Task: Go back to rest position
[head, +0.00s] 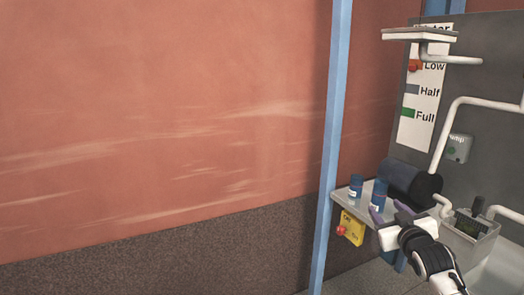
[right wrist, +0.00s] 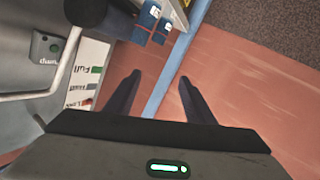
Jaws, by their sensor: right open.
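My right gripper (head: 386,207) is in the lower right of the head view, in front of the small grey shelf (head: 344,197). Its two dark fingers are apart with nothing between them. The right wrist view also shows the open fingers (right wrist: 160,77), with a blue post and red wall beyond the gap. Two blue containers (head: 355,184) (head: 378,193) stand upright on the shelf, and the gripper appears apart from them. They also show at the top of the right wrist view (right wrist: 152,23). My left gripper is out of view.
A dark cylinder (head: 411,183) lies behind the shelf. A yellow box (head: 351,228) with a red button hangs below it. A grey panel (head: 485,90) with white pipes and a Low/Half/Full sign (head: 416,112) stands right. A blue post (head: 331,150) rises left of the shelf. The left side is open.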

